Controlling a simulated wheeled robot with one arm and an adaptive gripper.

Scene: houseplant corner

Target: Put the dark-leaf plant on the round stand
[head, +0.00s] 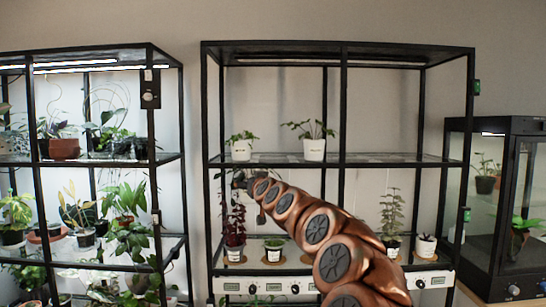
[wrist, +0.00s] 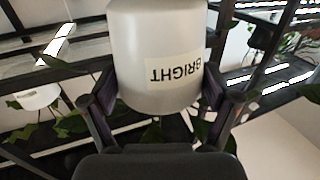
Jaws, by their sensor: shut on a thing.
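My gripper (head: 246,182) is at the middle rack, just below its upper shelf. In the wrist view my gripper (wrist: 158,100) is shut on a white pot (wrist: 150,50) marked BRIGHT, which appears upside down in that picture. Green leaves show below the pot there. In the head view the held pot cannot be made out clearly by the arm's end. A plant with dark red leaves (head: 234,218) stands in a labelled white pot on the lower shelf, below my gripper. I cannot make out a round stand with certainty.
Two white-potted plants (head: 241,149) (head: 314,148) stand on the upper shelf (head: 380,159). More pots, including a small one (head: 273,250), stand on the lower shelf. Black uprights (head: 342,110) frame the rack. A plant-filled rack is left, a glass cabinet (head: 490,215) right.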

